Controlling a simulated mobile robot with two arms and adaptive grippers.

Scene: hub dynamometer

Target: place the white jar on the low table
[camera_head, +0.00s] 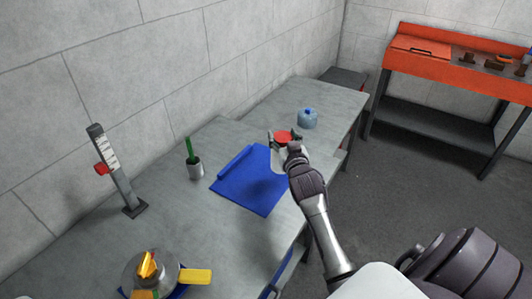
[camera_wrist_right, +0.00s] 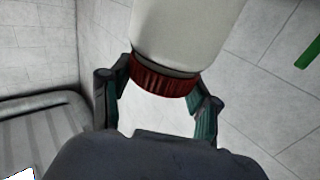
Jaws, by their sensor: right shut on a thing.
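The white jar (camera_head: 277,158) with a red lid (camera_head: 283,136) is in my right gripper (camera_head: 285,140), above the far right corner of the blue mat. In the right wrist view the jar's pale body (camera_wrist_right: 187,35) runs out of the top edge. There the fingers of the right gripper (camera_wrist_right: 160,88) stand on both sides of the dark red lid (camera_wrist_right: 163,76). A grey table top (camera_head: 333,100) lies beyond the jar and seems to be the low table, though its height is hard to judge. My left gripper is out of view.
The blue mat (camera_head: 245,190) lies on the nearer grey table (camera_head: 210,240). A blue jar (camera_head: 307,119) stands on the farther top. A cup with a green stick (camera_head: 194,168), a gauge stand (camera_head: 118,175) and a yellow-handled device (camera_head: 150,270) are at left. An orange workbench (camera_head: 440,65) stands back right.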

